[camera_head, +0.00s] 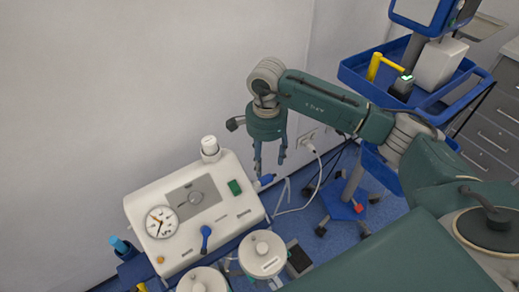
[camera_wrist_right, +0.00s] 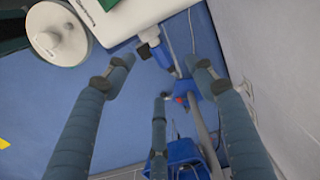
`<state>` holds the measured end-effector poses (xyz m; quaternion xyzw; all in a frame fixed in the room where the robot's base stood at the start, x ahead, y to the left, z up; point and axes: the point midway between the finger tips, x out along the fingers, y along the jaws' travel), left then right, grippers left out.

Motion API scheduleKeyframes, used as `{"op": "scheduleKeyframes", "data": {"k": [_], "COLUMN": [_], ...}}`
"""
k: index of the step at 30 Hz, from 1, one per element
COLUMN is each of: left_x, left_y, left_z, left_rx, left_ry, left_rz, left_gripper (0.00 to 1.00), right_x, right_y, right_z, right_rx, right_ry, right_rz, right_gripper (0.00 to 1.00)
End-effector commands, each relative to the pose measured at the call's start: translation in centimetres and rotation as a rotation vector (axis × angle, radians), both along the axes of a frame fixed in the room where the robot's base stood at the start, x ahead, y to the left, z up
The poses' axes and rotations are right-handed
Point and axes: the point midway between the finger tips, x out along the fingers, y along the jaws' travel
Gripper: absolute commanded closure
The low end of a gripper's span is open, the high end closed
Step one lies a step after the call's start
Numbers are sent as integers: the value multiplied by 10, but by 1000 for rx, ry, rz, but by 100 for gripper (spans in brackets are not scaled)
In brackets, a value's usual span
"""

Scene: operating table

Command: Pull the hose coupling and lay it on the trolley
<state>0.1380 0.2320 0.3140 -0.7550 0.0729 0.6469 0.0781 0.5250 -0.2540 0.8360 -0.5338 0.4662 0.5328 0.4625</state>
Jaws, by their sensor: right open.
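The blue hose coupling (camera_head: 266,180) sits at the right side of the white suction unit (camera_head: 232,215). In the right wrist view the blue coupling (camera_wrist_right: 161,56) shows beside a dark fitting on the white housing. My right gripper (camera_head: 269,168) points down just above the coupling in the head view. Its fingers are spread and empty; in the wrist view the fingers (camera_wrist_right: 161,75) stand apart around clear space, with the coupling beyond them. I cannot tell whether a finger touches it. The blue trolley (camera_head: 352,78) stands at the upper right. My left gripper is not in view.
A yellow handle (camera_head: 374,66), a small black device (camera_head: 402,88) and a white box (camera_head: 438,64) occupy the trolley top. Lidded canisters (camera_head: 262,254) stand in front.

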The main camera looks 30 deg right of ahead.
Motion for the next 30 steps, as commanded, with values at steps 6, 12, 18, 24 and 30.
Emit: {"op": "scheduleKeyframes", "data": {"k": [6,12,18,24,30], "left_x": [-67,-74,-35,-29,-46], "left_y": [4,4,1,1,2], "left_z": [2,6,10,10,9], "left_rx": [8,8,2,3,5], "left_ry": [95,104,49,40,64], "left_rz": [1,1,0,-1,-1], "left_gripper": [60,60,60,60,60], "right_x": [-2,-2,-1,-1,-1], "right_y": [2,2,2,2,2], "right_z": [-38,-73,-93,-98,-98], "right_rx": [3,4,5,5,5], "right_ry": [6,6,2,1,1], "right_rz": [0,1,1,1,1], "right_gripper": [45,45,45,45,51]}}
